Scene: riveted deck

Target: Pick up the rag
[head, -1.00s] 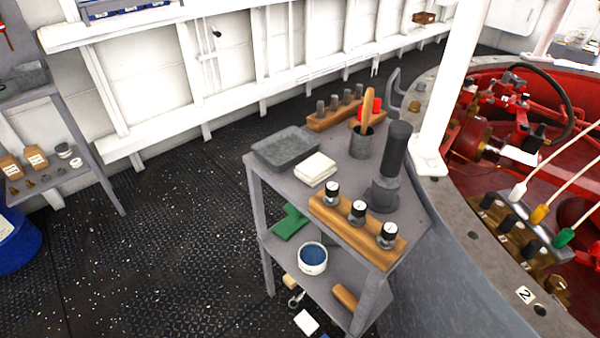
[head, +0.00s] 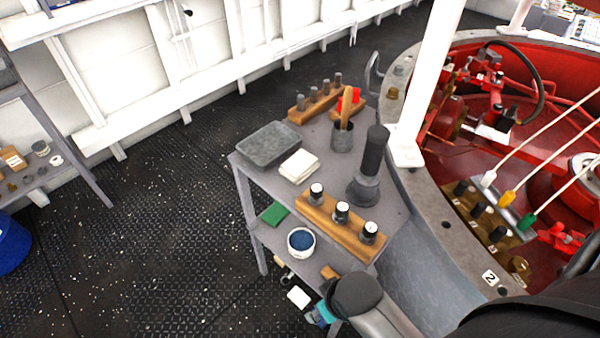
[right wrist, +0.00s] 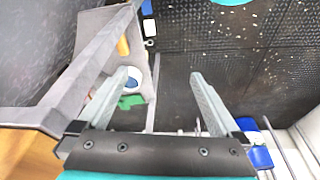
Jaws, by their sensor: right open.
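The rag appears to be the folded white cloth (head: 299,166) on the top of the grey cart (head: 400,215), in the head view. It lies flat beside a grey tray (head: 268,145). My right arm comes in at the bottom right of the head view, its hand low beside the cart's front end and largely hidden. In the right wrist view my right gripper (right wrist: 162,82) is open with nothing between its fingers. The cart's frame and lower shelf show beyond it, and the rag is not visible there. My left gripper is not in view.
A wooden block with three black-and-white knobs (head: 341,212) lies in front of the rag. A dark cylinder (head: 373,160) and a cup with a wooden handle (head: 343,135) stand to its right. A white bowl (head: 301,242) sits on the lower shelf. Open floor (head: 150,220) lies left.

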